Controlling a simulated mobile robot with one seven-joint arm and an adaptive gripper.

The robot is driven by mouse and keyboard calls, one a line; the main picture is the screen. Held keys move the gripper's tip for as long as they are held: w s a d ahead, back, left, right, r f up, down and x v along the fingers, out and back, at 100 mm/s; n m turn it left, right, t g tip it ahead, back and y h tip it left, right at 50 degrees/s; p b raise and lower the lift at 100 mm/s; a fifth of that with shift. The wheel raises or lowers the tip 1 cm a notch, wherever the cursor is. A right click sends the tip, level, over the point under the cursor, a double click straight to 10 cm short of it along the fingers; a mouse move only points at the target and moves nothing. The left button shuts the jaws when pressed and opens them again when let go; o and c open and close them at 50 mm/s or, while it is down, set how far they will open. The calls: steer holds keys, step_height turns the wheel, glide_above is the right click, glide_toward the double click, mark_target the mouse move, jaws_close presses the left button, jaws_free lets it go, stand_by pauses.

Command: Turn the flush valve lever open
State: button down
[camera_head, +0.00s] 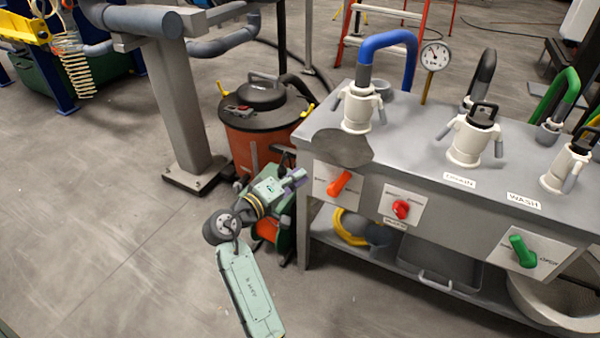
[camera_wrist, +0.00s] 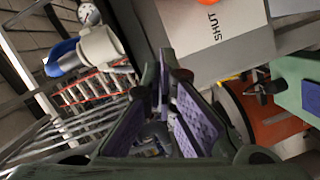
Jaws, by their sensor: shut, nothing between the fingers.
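Three valve handles sit on the front of a grey bench: an orange lever (camera_head: 339,183), a red handle (camera_head: 401,209) and a green lever (camera_head: 523,252). No readable label tells me which is the flush valve. The orange lever is tilted on its white plate (camera_head: 322,184).
The bench (camera_head: 425,125) carries white fittings, a blue hose (camera_head: 388,42) and a gauge (camera_head: 435,56). An orange drum vacuum (camera_head: 262,115) stands close behind my gripper. A grey post (camera_head: 182,110) stands farther left. The floor at the left is clear.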

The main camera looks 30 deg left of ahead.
mark_target(339, 184)
steer(key=x, duration=0.6)
steer(key=shift+r+p, duration=0.1)
steer(key=shift+p, duration=0.3)
steer(key=d, duration=0.2)
steer(key=d+f+p, duration=0.1)
steer(key=shift+w+f, duration=0.15)
steer(key=shift+w, duration=0.15)
steer(key=shift+d+f, duration=0.25)
steer(key=shift+d, duration=0.2)
steer(key=d+m+y+b, duration=0.1)
steer(key=d+m, duration=0.2)
steer(key=m, duration=0.1)
steer(key=shift+d+g+b, duration=0.15)
steer(key=shift+g+b, duration=0.25)
steer(key=shift+r, duration=0.1)
